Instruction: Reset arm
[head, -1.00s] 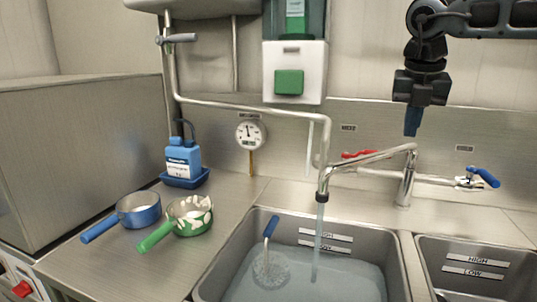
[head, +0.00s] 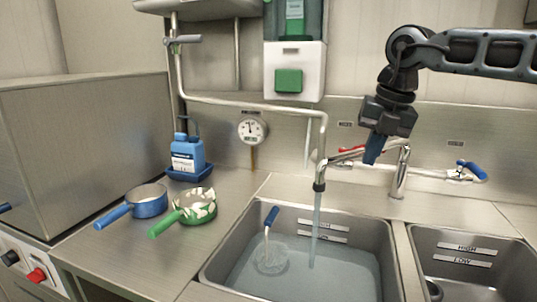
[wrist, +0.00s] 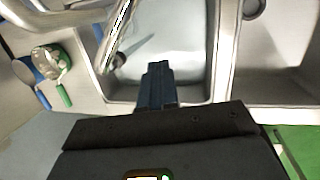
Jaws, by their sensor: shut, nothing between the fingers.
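My gripper (head: 373,150) hangs in the air above the back edge of the sinks, close to the tap spout and overlapping it in the head view. Its blue fingers are together with nothing between them, and they point downward. In the wrist view my gripper (wrist: 157,72) shows with its fingers closed over the left sink. My arm reaches in from the upper right of the head view. The tap (head: 400,175) stands behind the sinks, and water runs from its spout into the left sink (head: 225,270).
A blue pan (head: 150,207) and a green pan (head: 190,214) with pale pieces sit on the left counter. A blue bottle (head: 187,155) stands behind them. A gauge (head: 252,129) is on the wall.

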